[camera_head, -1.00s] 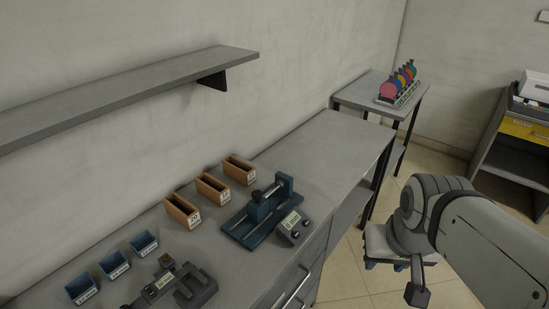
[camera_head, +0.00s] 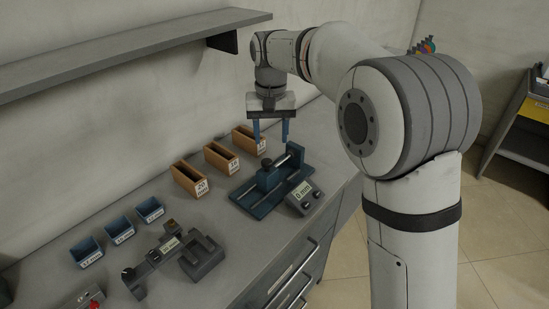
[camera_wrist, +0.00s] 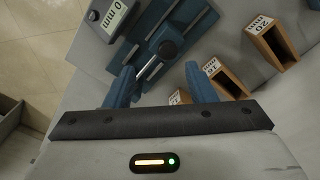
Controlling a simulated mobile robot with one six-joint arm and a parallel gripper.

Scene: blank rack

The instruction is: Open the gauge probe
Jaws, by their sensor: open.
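The gauge (camera_head: 250,202) is a dark blue fixture on the grey bench, with a tilted display (camera_head: 302,193) reading "0 mm". The display also shows upside down in the wrist view (camera_wrist: 108,18). My gripper (camera_head: 270,140) points down above the gauge, open and empty, its two blue fingers apart.
Three tan boxes (camera_head: 188,180) with number labels stand behind the gauge, close to my fingers. Three small blue bins (camera_head: 121,230) and another grey measuring device (camera_head: 203,258) are to the left. A wall shelf (camera_head: 130,52) hangs above. The bench front has drawer handles (camera_head: 290,270).

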